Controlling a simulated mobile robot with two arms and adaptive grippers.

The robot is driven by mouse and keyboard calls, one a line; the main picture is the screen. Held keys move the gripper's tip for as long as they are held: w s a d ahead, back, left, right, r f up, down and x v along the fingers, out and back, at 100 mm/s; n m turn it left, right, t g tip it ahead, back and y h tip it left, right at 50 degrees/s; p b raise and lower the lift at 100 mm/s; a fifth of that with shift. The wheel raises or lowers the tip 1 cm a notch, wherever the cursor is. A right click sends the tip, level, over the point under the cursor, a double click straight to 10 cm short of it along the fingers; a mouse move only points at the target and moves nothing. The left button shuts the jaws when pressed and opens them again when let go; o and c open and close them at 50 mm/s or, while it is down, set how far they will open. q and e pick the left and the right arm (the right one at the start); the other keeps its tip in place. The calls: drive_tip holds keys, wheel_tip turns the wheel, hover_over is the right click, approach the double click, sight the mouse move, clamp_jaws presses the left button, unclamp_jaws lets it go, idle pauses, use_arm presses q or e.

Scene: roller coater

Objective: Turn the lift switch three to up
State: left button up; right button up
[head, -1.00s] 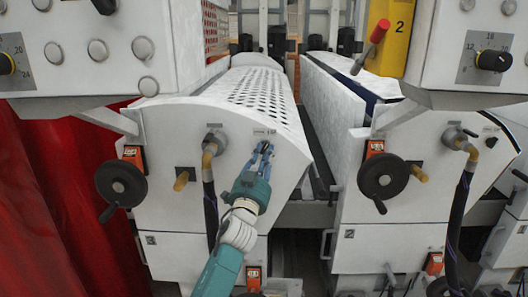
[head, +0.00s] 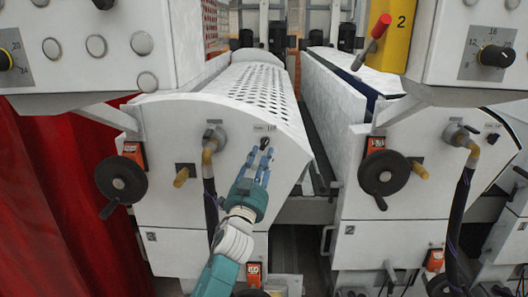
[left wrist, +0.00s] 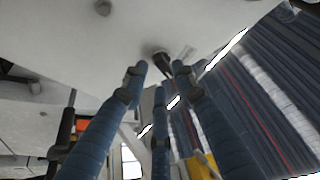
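A small black switch (head: 265,143) sits on the white front panel of the left roller unit (head: 165,125), beside a small label. In the left wrist view the switch (left wrist: 163,63) shows just beyond and between the fingertips. My left gripper (head: 257,161) is just below the switch, with its blue fingers spread and pointing at it. In the left wrist view my left gripper (left wrist: 160,76) is open with nothing between the fingers. It looks apart from the switch. The switch's exact position is too small to read. My right gripper is not in view.
A black handwheel (head: 121,182) and a hose fitting (head: 214,138) stick out left of my arm. The right roller unit (head: 350,207) has another handwheel (head: 383,174). Control boxes (head: 85,45) overhang the units. A red curtain (head: 60,200) hangs at the left.

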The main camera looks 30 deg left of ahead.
use_arm(q)
drive_tip(key=v, duration=0.8)
drive_tip(key=shift+s, duration=0.25)
drive_tip(key=shift+d+f, duration=0.1)
